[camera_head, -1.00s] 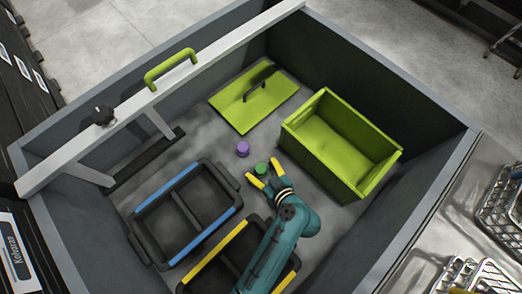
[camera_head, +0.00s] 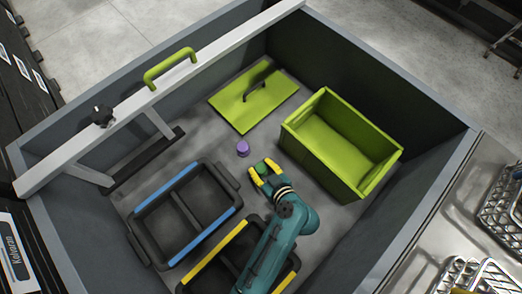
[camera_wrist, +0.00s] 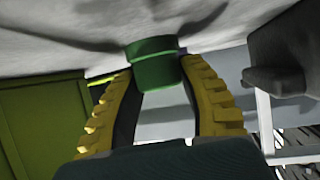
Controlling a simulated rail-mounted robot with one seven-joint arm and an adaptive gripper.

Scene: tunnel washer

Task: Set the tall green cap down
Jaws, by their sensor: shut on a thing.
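The tall green cap (camera_head: 262,167) is a small dark green cylinder near the middle of the grey tub floor. My gripper (camera_head: 264,174) is shut on it, with a yellow finger on each side. In the wrist view the green cap (camera_wrist: 152,64) sits between the yellow fingertips (camera_wrist: 158,80), its far end close to or touching the grey floor surface. I cannot tell whether it touches. A purple cap (camera_head: 242,148) stands on the floor just to the upper left of the green one, apart from it.
A lime green open box (camera_head: 290,127) stands to the right of my gripper. A lime flat lid with a dark handle (camera_head: 226,110) lies behind. A black tray with blue edges (camera_head: 139,223) and one with a yellow edge (camera_head: 222,252) lie left and front. Tub walls (camera_head: 400,95) enclose everything.

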